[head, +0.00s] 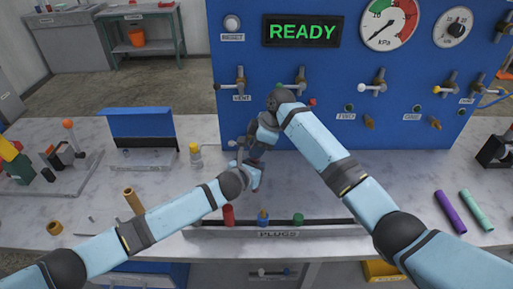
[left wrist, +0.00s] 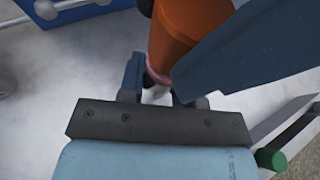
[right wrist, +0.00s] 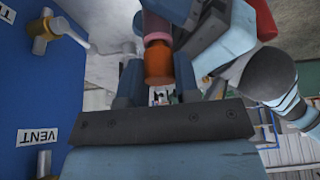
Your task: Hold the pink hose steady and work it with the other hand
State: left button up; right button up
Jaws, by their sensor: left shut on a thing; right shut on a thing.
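The pink hose is mostly hidden by my grippers in the head view. In the right wrist view, a pink length of the hose (right wrist: 157,24) meets an orange cylindrical piece (right wrist: 158,64), end to end. My right gripper (right wrist: 160,88) is shut on the orange piece. My left gripper (left wrist: 158,90) is shut on the hose, which shows as a pink band (left wrist: 155,74) just below the orange piece (left wrist: 188,30). Both grippers are close together in front of the blue panel. Whether the orange piece sits inside the hose cannot be told.
The blue panel (head: 340,80) carries gauges, valves and a READY display (head: 302,31). A PLUGS rack (head: 330,231) with red, blue and green plugs is at the table's front. Purple (head: 449,212) and teal (head: 477,210) tubes lie at right. A blue-backed stand (head: 142,124) is at left.

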jog(key=shift+r, duration=0.45)
jog(key=shift+r, duration=1.8)
pick_arm(q)
jog(key=shift+s+f, duration=0.1)
pick_arm(e)
jog(key=shift+a+r, duration=0.1)
jog(key=shift+r, duration=0.3)
jog(key=shift+r, duration=0.2)
pick_arm(q)
jog(key=shift+f, duration=0.15)
pick_arm(e)
jog(key=shift+a+r, duration=0.1)
jog(key=shift+r, duration=1.2)
pick_arm(q)
jog(key=o, duration=1)
pick_arm(e)
jog(key=shift+d+f, duration=0.1)
jog(key=shift+d, duration=0.1)
pick_arm(q)
jog(key=shift+r, duration=0.2)
